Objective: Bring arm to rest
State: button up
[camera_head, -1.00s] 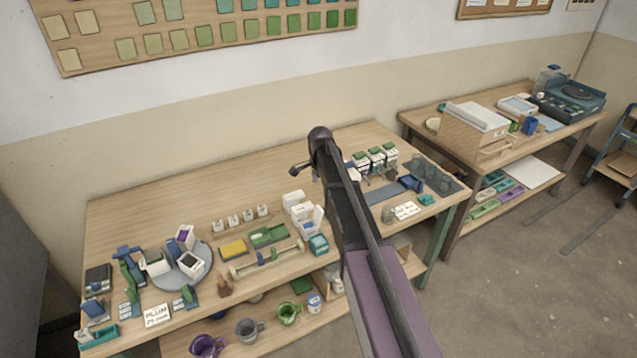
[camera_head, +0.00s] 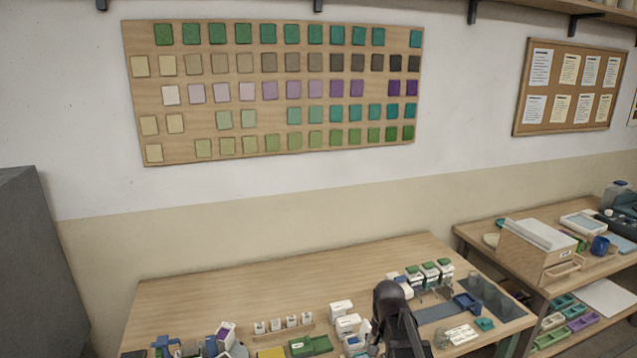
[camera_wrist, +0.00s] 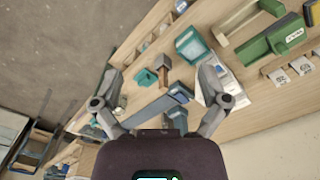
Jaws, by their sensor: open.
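My gripper (camera_wrist: 160,100) is open in the wrist view, its two fingers spread apart with nothing held between them. Behind the fingers lies the workbench (camera_wrist: 230,125) with small items on it. In the head view my dark arm (camera_head: 393,305) rises at the bottom, in front of the workbench (camera_head: 250,285); the fingers cannot be made out there.
Small white-and-green boxes (camera_head: 430,272) and a blue tray (camera_head: 467,303) stand at the bench's right. A second table (camera_head: 490,235) is at the right. A tile board (camera_head: 280,90) hangs on the wall. The bench's back left is clear.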

jog(key=s+n, duration=0.5)
jog(key=s, duration=0.5)
jog(key=shift+s, duration=0.1)
jog(key=c, duration=0.5)
jog(key=shift+d, duration=0.15)
